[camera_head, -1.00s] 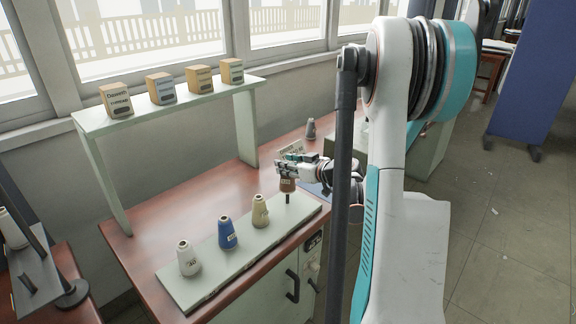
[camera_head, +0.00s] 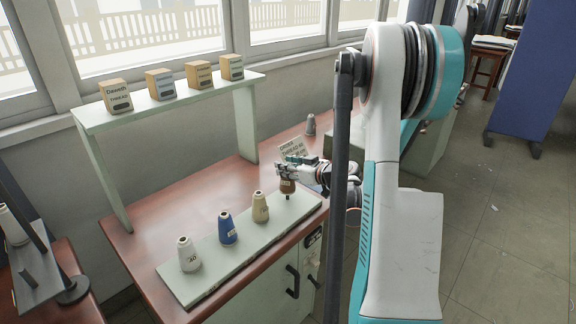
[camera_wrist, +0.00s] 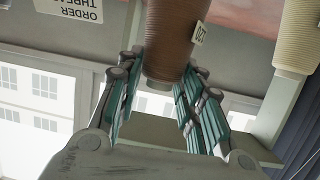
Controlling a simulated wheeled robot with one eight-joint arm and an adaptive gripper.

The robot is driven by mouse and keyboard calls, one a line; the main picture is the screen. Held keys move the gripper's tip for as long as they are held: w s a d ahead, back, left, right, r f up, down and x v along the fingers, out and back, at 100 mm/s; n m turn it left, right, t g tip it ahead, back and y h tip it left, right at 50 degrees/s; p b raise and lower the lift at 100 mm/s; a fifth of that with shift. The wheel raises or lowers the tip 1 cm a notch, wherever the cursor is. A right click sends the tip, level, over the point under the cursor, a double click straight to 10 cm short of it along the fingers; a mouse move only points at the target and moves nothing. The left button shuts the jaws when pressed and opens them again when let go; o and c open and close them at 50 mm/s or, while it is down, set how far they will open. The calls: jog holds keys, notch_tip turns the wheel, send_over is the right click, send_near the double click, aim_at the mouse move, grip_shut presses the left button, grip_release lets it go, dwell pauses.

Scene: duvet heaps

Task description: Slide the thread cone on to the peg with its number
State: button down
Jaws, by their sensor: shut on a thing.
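My gripper (camera_head: 290,172) is shut on a brown thread cone (camera_head: 287,187) and holds it upright over the right end of the pale peg board (camera_head: 205,272). A short dark peg (camera_head: 287,197) shows just under the cone; I cannot tell whether its tip is inside. In the wrist view the brown cone (camera_wrist: 172,40) sits between the fingers (camera_wrist: 160,90), with a white number tag partly in sight. A white cone (camera_head: 188,255), a blue cone (camera_head: 228,229) and a cream cone (camera_head: 260,207) stand on the board to the left; the cream cone also shows in the wrist view (camera_wrist: 298,40).
A pale green shelf (camera_head: 180,104) with several thread boxes (camera_head: 161,86) stands behind the board. An order card (camera_head: 293,148) and a grey cone (camera_head: 310,125) stand farther back on the red-brown table (camera_head: 165,190). The table between shelf and board is clear.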

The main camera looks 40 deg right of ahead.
jog(key=shift+f, duration=1.85)
jog(key=c, duration=1)
grip_release()
jog(key=v, duration=1.2)
